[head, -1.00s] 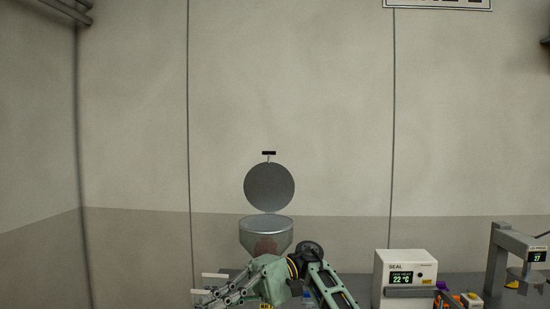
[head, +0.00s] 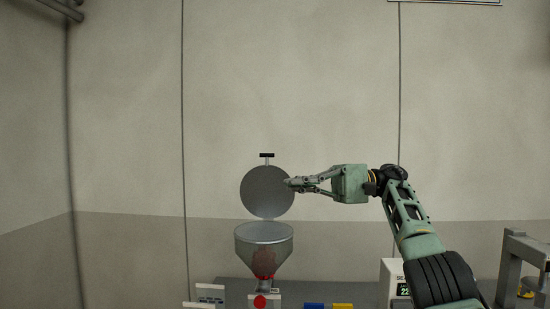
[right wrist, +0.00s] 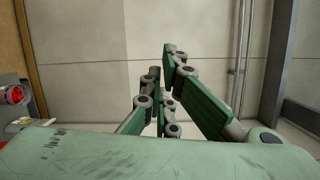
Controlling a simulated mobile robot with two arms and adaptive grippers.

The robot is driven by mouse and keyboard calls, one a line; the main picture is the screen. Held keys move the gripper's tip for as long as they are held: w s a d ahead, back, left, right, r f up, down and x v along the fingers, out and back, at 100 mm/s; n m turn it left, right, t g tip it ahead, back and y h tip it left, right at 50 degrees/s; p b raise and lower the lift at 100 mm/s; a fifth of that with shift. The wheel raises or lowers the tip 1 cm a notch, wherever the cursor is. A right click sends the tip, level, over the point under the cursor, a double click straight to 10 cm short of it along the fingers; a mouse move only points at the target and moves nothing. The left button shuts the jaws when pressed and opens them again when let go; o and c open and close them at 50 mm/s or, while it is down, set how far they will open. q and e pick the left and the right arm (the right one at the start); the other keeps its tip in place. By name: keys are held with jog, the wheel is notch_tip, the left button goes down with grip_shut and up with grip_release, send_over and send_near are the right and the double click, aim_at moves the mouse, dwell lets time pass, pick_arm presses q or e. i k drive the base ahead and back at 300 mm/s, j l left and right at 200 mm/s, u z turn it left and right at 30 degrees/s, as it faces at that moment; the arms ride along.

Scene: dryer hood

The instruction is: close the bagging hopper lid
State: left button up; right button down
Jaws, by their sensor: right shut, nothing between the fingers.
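The hopper lid (head: 262,192) is a round grey disc standing upright, open, above the back of the hopper. A black handle (head: 267,155) on a short stem sticks up from its top edge. The bagging hopper (head: 264,240) is a translucent funnel with reddish content and a red ring at its neck. My right gripper (head: 288,184) is shut and empty. Its fingertips overlap the lid's right edge in the head view; I cannot tell if they touch it. Its fingers also show in the right wrist view (right wrist: 162,75), where no lid is visible. My left gripper is not in view.
A white sealer box (head: 391,283) and a grey stand (head: 517,250) are on the bench at right. Blue and yellow items (head: 328,306) lie in front, right of the hopper. White label holders (head: 209,293) stand at its left. The wall behind is bare.

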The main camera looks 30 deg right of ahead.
aim_at(264, 194)
jog(key=i+l, duration=1.4)
jog(key=l, duration=0.1)
